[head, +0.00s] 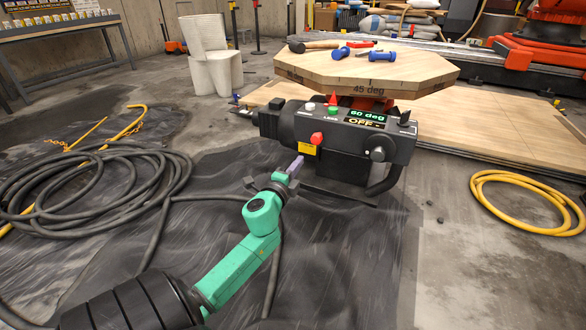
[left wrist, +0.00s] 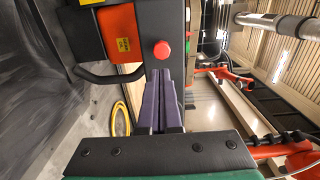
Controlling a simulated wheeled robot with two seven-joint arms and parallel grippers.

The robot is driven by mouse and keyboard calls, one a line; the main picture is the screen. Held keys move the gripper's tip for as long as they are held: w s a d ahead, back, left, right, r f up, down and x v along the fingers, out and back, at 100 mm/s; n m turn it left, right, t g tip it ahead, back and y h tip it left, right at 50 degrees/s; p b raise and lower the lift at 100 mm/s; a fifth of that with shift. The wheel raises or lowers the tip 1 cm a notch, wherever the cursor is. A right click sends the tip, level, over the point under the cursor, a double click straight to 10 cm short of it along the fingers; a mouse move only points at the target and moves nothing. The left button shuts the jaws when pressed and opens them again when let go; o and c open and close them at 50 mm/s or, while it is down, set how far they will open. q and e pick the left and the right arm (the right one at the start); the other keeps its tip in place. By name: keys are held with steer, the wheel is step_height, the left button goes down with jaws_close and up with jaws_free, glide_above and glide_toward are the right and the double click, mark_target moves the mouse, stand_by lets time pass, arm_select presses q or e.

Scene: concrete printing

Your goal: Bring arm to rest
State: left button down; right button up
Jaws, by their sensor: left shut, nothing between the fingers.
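My left arm is green and black and reaches in from the lower left in the head view. Its gripper (head: 295,166), with purple fingers, is in front of a dark control box (head: 290,124). In the left wrist view the purple fingers (left wrist: 163,100) are together with nothing between them, and they point toward the box's red button (left wrist: 161,50). I cannot tell whether they touch the box. The button also shows in the head view (head: 317,138). The box's display (head: 366,119) reads "60 deg" and "OFF". My right gripper does not show.
An octagonal wooden table (head: 370,72) behind the box bears a hammer (head: 314,45) and blue dumbbell-shaped tools (head: 375,57). A coiled black hose (head: 95,190) lies at left, a yellow hose (head: 525,203) at right. Dark sheeting (head: 345,255) covers the open floor in front.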

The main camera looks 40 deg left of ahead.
arm_select(q)
steer(key=shift+v, duration=1.55)
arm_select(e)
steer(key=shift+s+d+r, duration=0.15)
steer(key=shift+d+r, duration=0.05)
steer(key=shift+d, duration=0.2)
